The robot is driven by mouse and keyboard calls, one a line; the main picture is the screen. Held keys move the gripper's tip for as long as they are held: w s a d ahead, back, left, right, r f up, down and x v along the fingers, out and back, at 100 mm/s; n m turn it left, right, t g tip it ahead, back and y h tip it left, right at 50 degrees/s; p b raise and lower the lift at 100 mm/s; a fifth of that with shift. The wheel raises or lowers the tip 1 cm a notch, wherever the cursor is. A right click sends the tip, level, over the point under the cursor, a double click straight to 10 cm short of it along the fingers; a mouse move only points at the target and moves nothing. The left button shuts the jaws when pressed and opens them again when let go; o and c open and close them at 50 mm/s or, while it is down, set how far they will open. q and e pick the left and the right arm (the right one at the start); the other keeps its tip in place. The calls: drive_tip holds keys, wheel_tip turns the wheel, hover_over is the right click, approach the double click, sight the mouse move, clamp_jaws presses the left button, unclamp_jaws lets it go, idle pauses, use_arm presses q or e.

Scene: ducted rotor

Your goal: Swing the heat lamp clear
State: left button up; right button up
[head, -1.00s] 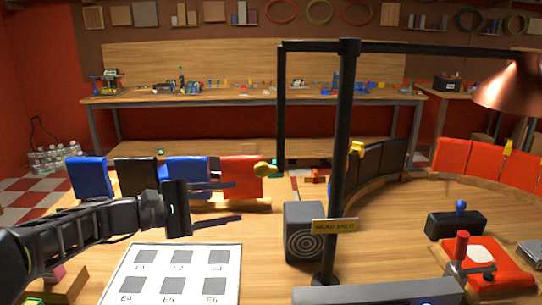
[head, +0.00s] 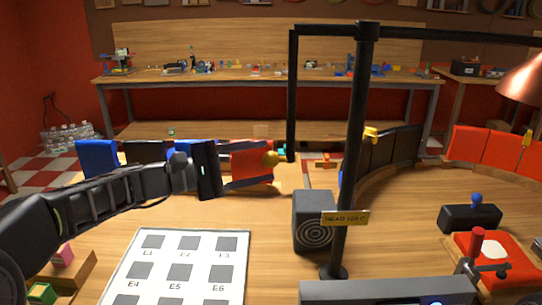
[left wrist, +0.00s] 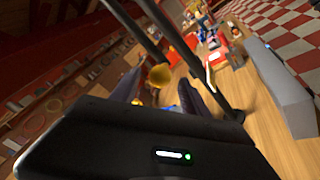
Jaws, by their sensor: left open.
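The heat lamp has a copper shade (head: 522,82) at the right edge of the head view, on a black boom over a black post (head: 352,150). A thin black arm hangs down left of the post and ends in a yellow ball knob (head: 270,159). My left gripper (head: 274,168) is open, with its fingertips at the knob; I cannot tell whether they touch it. In the left wrist view the knob (left wrist: 160,76) shows ahead, between the fingers (left wrist: 168,90). My right gripper is not in view.
A grey speaker-like box (head: 313,220) stands beside the post's foot. A white sheet with grey squares (head: 130,270) lies front left. Red and black curved panels (head: 468,146) stand at the right. A red tray (head: 495,255) holds a clamp.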

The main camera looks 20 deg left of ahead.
sight(271, 159)
use_arm(q)
drive_tip(key=shift+x, duration=1.6)
drive_tip(key=shift+c, duration=0.3)
clamp_jaws()
